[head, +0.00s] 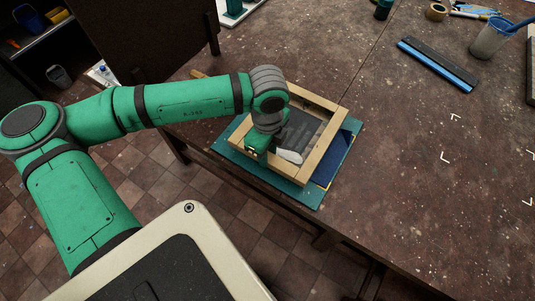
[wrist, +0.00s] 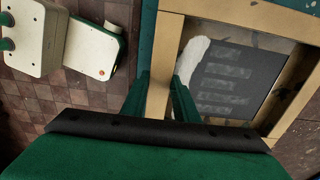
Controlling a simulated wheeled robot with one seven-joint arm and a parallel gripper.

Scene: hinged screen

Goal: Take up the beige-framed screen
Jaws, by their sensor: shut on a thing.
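The beige-framed screen (head: 326,148) is near the table's front edge, over a teal base board (head: 300,196). Its mesh is dark grey with a whitish smear at one side. In the wrist view, one beige bar of the frame (wrist: 240,13) runs between my two green fingers. My gripper (wrist: 160,88) is shut on that bar, one finger on each side. In the head view my gripper (head: 258,146) is at the frame's near-left side, its fingertips largely hidden. I cannot tell whether the screen is clear of the board. A dark blue area (head: 339,154) shows beside the frame on the right.
A black-and-blue bar (head: 437,65), a cup with a blue-handled tool (head: 491,39) and a tape roll (head: 436,11) lie at the back right. A dark upright panel (head: 120,35) stands at the upper left. The table right of the board is mostly clear.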

